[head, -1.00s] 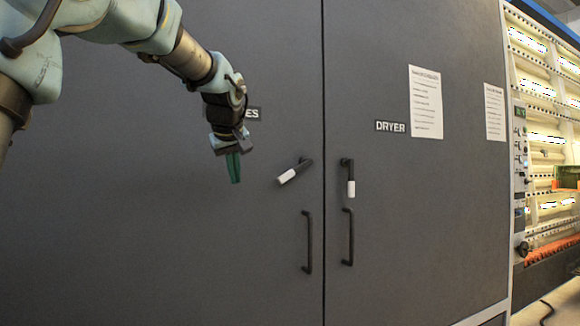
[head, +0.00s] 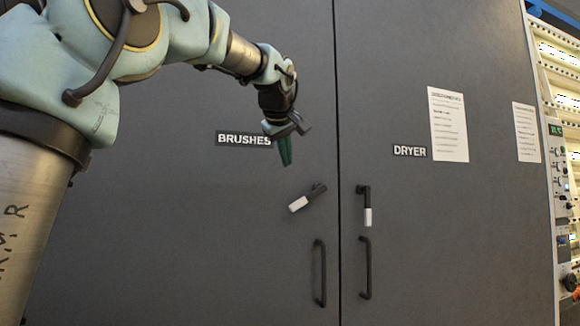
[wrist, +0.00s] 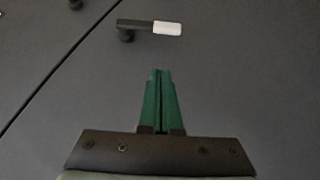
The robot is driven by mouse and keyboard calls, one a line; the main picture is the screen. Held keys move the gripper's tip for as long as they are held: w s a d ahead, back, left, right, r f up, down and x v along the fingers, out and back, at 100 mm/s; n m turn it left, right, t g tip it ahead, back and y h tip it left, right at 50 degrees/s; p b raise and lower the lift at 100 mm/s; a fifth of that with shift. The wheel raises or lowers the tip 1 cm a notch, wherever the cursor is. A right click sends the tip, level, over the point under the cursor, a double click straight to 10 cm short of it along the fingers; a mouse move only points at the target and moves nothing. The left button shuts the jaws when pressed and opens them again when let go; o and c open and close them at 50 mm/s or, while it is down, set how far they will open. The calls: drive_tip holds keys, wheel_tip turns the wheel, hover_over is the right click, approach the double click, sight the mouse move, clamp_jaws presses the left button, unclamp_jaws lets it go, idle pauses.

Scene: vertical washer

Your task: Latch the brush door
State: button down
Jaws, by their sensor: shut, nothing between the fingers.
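The brush door (head: 180,230) is the dark grey left panel with a "BRUSHES" label (head: 243,139). Its latch handle (head: 308,197) is black with a white end and sits tilted, the white end pointing down and left. My gripper (head: 285,152) has green fingers that are closed together and empty. It is above and a little left of the latch handle, apart from it. In the wrist view the closed fingers (wrist: 160,100) point toward the latch handle (wrist: 150,27), which lies ahead of them with a gap between.
The dryer door (head: 450,230) is to the right across a narrow seam. Its latch (head: 365,206) hangs straight down. Vertical pull handles stand on the brush door (head: 319,272) and the dryer door (head: 365,268). A lit machine panel (head: 560,180) is at the far right.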

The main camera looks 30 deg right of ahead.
sight(307, 197)
drive_tip(key=shift+s+d+f+p+x, duration=0.1)
drive_tip(key=shift+s+f+p+x, duration=0.35)
drive_tip(key=shift+x, duration=1.4)
drive_tip(key=shift+s+d+f+p+x, duration=0.2)
drive_tip(key=shift+p+x, duration=0.5)
drive_tip(key=shift+x, duration=1.15)
drive_tip(key=shift+s+d+f+p+x, duration=0.15)
drive_tip(key=shift+s+p+x, duration=0.3)
drive_tip(key=shift+x, duration=1.4)
drive_tip(key=shift+w+a+f, duration=0.1)
drive_tip(key=shift+f+h+b, duration=0.2)
drive_tip(key=shift+h+b, duration=0.1)
drive_tip(key=shift+b, duration=0.4)
